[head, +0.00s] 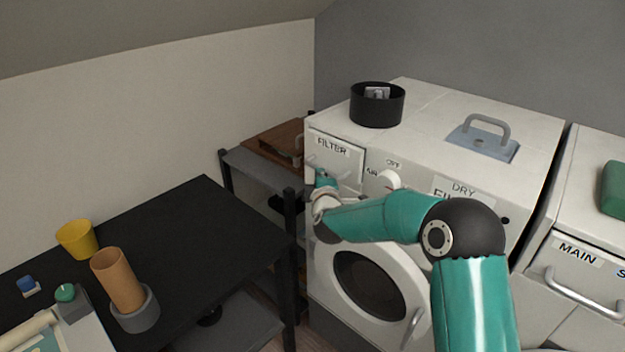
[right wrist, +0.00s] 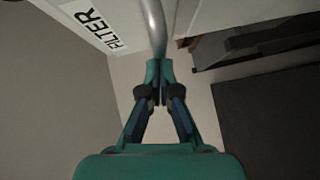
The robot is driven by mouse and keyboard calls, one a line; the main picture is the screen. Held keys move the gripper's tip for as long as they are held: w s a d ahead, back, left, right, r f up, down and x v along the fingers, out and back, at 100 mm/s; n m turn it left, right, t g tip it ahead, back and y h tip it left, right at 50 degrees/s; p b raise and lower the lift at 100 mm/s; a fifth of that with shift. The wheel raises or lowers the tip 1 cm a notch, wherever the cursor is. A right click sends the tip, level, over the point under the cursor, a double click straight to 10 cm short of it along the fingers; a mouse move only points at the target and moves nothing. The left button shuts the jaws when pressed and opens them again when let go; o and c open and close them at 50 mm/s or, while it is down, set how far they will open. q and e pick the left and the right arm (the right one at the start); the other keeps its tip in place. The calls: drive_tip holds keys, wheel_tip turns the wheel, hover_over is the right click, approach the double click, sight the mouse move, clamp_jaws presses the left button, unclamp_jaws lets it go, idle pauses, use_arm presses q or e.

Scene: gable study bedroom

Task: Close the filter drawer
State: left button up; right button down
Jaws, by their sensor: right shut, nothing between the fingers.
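The filter drawer (head: 347,152) is a white front labelled FILTER at the upper left of the white dryer (head: 430,130). Its front lies close to the dryer's face; I cannot tell whether a small gap is left. Its grey bar handle (right wrist: 152,22) shows in the right wrist view, and the FILTER label (right wrist: 97,28) is left of it. My right gripper (head: 322,180) is in front of the drawer, at the handle. In the right wrist view its fingertips (right wrist: 158,66) are together at the handle's end, with nothing between them; contact is unclear. My left gripper is not in view.
A black pot (head: 377,108) and a blue-grey handled plate (head: 482,143) are on the dryer. The round door (head: 412,270) is below my arm. A black table (head: 190,225) with a yellow cup (head: 77,240) stands left. The MAIN drawer (head: 585,268) is right.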

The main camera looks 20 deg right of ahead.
drive_tip(key=shift+d+r, duration=0.2)
drive_tip(key=shift+d, duration=0.15)
